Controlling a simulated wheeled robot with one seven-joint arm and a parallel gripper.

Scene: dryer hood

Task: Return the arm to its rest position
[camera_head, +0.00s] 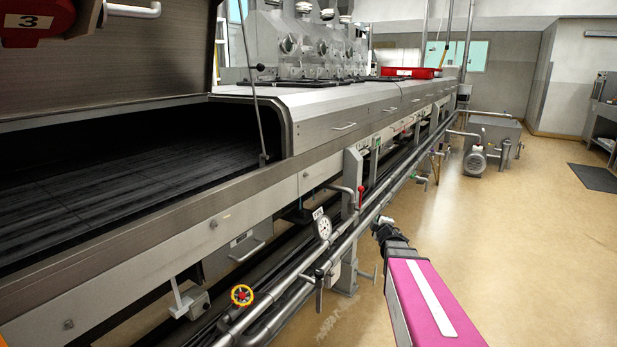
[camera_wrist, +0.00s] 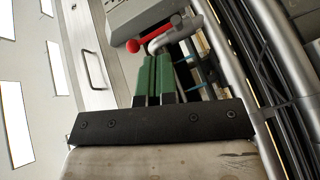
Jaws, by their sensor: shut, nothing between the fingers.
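My arm (camera_head: 425,300), with a pink cover and a white stripe, reaches up from the lower right in the head view. Its dark end is beside the pipes along the dryer's side. In the wrist view my gripper (camera_wrist: 157,62) shows two green fingers side by side, shut and empty. A red-knobbed lever (camera_wrist: 134,46) and a bent grey pipe (camera_wrist: 165,40) show just past the fingertips. I cannot tell whether the fingers touch the pipe.
The long metal dryer (camera_head: 345,122) with its open dark conveyor (camera_head: 90,180) fills the left.

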